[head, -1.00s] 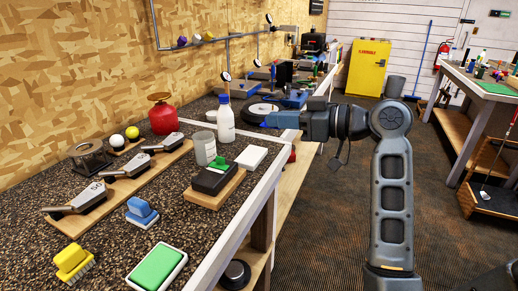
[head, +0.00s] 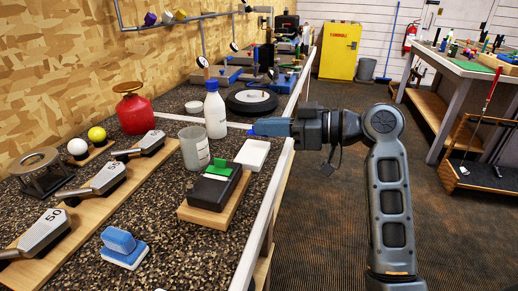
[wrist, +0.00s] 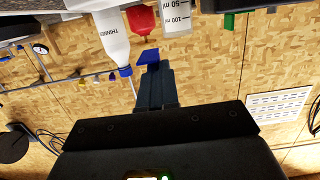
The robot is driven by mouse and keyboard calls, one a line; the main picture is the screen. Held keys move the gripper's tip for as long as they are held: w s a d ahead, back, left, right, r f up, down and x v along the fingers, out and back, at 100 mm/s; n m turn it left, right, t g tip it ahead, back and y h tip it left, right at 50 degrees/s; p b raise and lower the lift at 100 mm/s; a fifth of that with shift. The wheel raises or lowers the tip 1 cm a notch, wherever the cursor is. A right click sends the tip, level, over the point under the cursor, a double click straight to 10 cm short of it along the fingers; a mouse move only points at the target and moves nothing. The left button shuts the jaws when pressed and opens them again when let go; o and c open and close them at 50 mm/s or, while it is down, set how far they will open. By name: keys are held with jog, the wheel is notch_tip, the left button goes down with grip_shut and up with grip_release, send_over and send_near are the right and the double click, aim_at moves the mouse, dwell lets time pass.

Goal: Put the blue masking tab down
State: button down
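My gripper (head: 254,130) reaches in from the right over the workbench's right edge, fingers pointing left. It is shut on the blue masking tab, a small blue piece sticking out past the fingertips; in the wrist view the tab (wrist: 148,57) sits at the end of the closed fingers. The tab is held up, apart from the bench top. In the head view it appears just behind the white block (head: 254,153) and right of the white bottle (head: 215,112). The fingertips are small in the head view.
A measuring cup (head: 194,148), a dark block with a green piece on a wooden base (head: 215,186), a red can (head: 134,110) and a black round dish (head: 251,101) stand nearby. Club heads lie on a wooden board (head: 95,200).

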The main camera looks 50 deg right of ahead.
aim_at(259, 161)
jog(key=shift+w+a+f, duration=0.65)
jog(key=shift+a+f, duration=0.15)
jog(key=shift+a, duration=0.1)
jog(key=shift+f, duration=1.85)
jog(key=shift+f, duration=0.15)
jog(key=c, duration=1.8)
grip_release()
jog(key=o, duration=0.4)
jog(key=shift+r, duration=0.25)
jog(key=b+v, duration=0.1)
jog(key=v, duration=1.1)
